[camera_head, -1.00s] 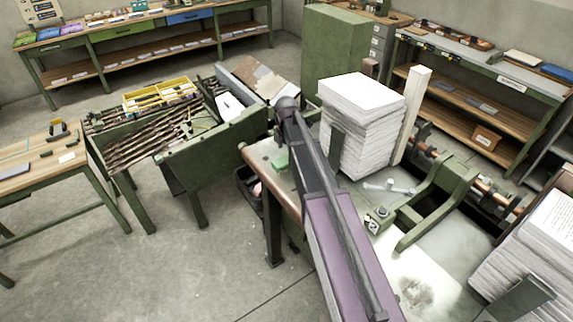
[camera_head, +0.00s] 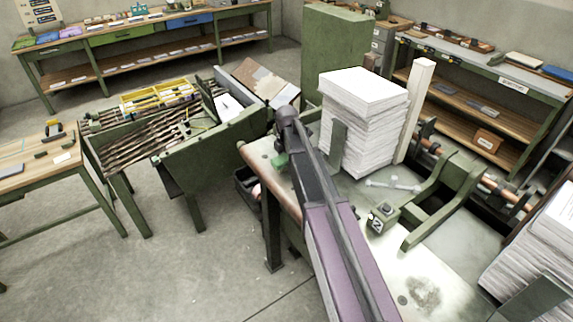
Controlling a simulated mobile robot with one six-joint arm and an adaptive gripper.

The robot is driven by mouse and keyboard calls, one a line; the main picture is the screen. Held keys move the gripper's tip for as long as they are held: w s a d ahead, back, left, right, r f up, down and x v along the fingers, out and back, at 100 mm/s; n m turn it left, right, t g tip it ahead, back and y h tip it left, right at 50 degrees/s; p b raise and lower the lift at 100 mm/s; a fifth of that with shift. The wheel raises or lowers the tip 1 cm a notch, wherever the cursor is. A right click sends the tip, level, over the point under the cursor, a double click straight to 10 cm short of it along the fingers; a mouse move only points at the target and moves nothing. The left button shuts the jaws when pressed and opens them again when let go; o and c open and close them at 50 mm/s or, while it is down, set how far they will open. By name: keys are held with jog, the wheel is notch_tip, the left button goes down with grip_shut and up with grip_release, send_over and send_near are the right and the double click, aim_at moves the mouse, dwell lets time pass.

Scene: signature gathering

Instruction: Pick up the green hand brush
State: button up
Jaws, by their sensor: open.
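A small green piece (camera_head: 279,160), perhaps part of the green hand brush, shows on the pale metal table (camera_head: 258,158) near its left corner. My arm, with its purple link, runs up from the bottom of the picture and covers much of the table around this piece. The arm's dark upper end is just above and to the right of the green piece. My gripper's fingers are hidden behind the arm, so I cannot see whether they touch anything.
A tall paper stack (camera_head: 362,115) stands to the right of my arm beside a pale upright post (camera_head: 414,110). A green trough (camera_head: 212,150) stands left of the table. Floor is clear at lower left.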

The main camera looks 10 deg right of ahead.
dwell(0.5)
jog(key=c, duration=1.2)
